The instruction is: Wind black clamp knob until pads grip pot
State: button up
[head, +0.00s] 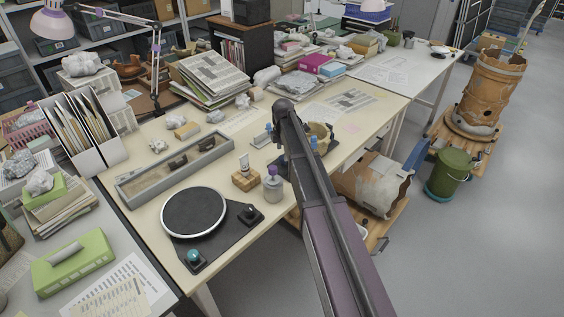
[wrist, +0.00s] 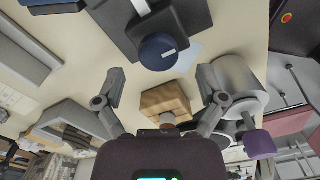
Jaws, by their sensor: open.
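The knob and my gripper are hidden there. Whether the pads touch the pot cannot be seen.
A wooden block (head: 245,180) and a grey jar with purple top (head: 272,186) stand on the table near the clamp; both show near my fingers in the wrist view. A turntable (head: 194,212) and a grey tray (head: 130,190) lie to the left.

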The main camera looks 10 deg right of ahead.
jog(key=shift+f+b, duration=0.9)
jog(key=shift+f, duration=0.25)
